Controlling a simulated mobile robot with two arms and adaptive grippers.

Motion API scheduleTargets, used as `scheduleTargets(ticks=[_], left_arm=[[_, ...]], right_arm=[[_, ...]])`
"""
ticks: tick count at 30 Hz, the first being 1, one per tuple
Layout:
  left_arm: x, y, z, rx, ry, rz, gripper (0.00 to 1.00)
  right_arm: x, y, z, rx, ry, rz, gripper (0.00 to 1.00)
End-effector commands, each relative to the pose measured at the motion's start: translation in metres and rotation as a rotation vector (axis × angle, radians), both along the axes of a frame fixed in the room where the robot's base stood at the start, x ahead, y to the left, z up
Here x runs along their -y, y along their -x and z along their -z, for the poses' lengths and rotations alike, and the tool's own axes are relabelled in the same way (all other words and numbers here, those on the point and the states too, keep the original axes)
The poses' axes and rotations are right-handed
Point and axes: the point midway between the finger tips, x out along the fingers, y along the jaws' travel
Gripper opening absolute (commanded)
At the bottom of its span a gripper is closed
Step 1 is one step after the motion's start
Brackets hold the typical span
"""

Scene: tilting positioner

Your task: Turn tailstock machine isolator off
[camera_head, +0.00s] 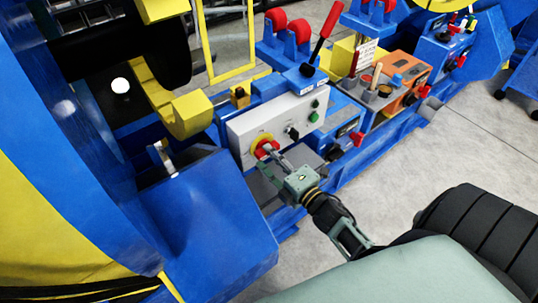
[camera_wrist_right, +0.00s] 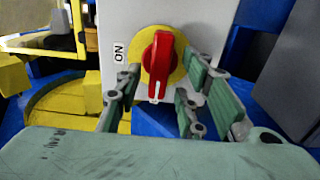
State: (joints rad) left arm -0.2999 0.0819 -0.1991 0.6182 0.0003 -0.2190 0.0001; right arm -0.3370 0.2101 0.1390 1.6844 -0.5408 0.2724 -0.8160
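The isolator is a red rotary knob (camera_head: 266,149) on a yellow round plate, on the front of a light grey control box (camera_head: 285,122). In the right wrist view the red knob (camera_wrist_right: 158,62) stands upright in the picture, its white mark at the lower end. An "ON" label (camera_wrist_right: 120,52) is left of the yellow plate (camera_wrist_right: 178,73). My right gripper (camera_head: 272,165) is at the knob. In the wrist view the open fingers (camera_wrist_right: 166,82) are on either side of the knob, with gaps showing. My left gripper is not in view.
A blue machine housing (camera_head: 205,225) is close on the left. Grey floor (camera_head: 430,150) is clear at right.

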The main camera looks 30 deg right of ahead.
Motion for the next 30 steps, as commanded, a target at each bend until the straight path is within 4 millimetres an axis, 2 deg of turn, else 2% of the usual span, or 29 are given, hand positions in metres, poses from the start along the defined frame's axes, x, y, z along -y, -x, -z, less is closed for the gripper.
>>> scheduleTargets(ticks=[9, 15, 21, 30], left_arm=[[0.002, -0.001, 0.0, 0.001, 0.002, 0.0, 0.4], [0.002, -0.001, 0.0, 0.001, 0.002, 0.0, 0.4], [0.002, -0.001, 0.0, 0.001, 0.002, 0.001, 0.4], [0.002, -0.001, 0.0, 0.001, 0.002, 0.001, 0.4]], right_arm=[[0.005, 0.068, 0.001, -0.004, 0.0, 0.002, 0.36], [0.008, 0.098, 0.001, -0.002, -0.001, 0.002, 0.36], [0.009, 0.108, 0.0, 0.0, 0.0, 0.0, 0.36], [0.009, 0.108, 0.0, 0.0, 0.001, 0.0, 0.36]])
